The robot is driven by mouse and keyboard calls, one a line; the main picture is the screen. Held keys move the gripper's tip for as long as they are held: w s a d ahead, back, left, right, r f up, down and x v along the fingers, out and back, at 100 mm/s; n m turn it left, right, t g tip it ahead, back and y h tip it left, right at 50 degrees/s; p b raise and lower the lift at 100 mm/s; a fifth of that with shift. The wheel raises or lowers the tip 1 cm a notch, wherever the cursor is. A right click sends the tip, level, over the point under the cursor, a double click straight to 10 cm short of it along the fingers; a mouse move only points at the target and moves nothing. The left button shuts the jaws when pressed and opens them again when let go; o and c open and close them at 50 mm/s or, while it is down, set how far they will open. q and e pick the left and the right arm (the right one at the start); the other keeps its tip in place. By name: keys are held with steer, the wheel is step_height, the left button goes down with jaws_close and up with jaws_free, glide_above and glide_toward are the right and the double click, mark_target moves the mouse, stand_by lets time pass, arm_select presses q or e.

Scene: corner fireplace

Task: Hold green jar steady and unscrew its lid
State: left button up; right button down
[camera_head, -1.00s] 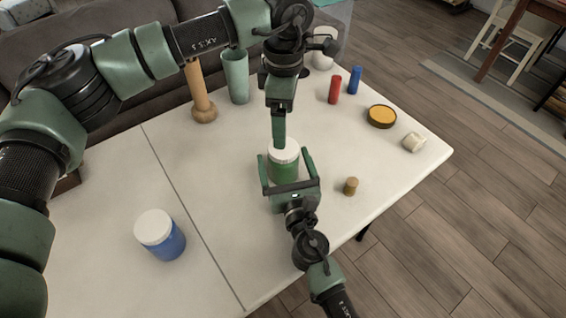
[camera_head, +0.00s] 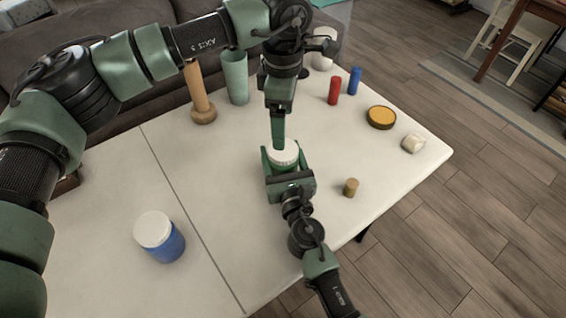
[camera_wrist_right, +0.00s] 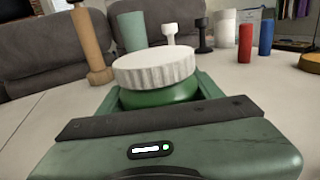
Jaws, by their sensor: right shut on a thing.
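The green jar (camera_wrist_right: 160,97) with a ribbed white lid (camera_wrist_right: 155,66) stands upright on the table; in the head view the lid (camera_head: 284,154) shows, while the jar's body is mostly hidden by my right gripper. My right gripper (camera_head: 287,165) is shut around the jar's body from the near side, with a finger on each side and the lid clear above them. My left gripper (camera_head: 278,128) points down above the lid's far side. I see its fingers edge-on, so their opening and any touch with the lid are unclear.
A blue jar with a white lid (camera_head: 160,236) stands at the left on the table (camera_head: 110,190). A wooden pestle-like piece (camera_head: 202,100) and a pale green cup (camera_head: 236,78) stand behind. A red (camera_head: 335,91) and a blue cylinder (camera_head: 354,80) stand back right; a cork (camera_head: 350,187) is right of my right gripper.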

mark_target(283, 164)
arm_select(q)
steer(key=m, duration=1.3)
steer(key=shift+f+m, duration=0.3)
steer(key=shift+f, duration=3.7)
